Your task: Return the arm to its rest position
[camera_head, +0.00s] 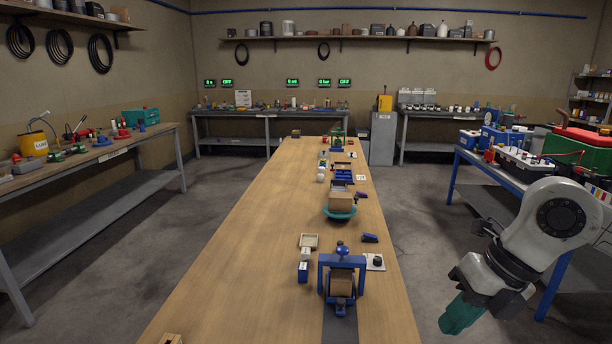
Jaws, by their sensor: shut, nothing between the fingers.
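My arm hangs at the right edge of the view, bent downward beside the long wooden table (227,253). My gripper (458,316), with a teal end, points down and to the left at the lower right. It is shut and empty. It is clear of the table's right edge and appears to be over the grey floor, touching nothing.
A blue clamp frame (342,262) stands near the table's front, with a teal turntable (340,213) behind it. A blue-framed bench (484,175) carrying tools and a red-lidded green case (575,145) is behind my arm. Open floor (425,215) lies between bench and table.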

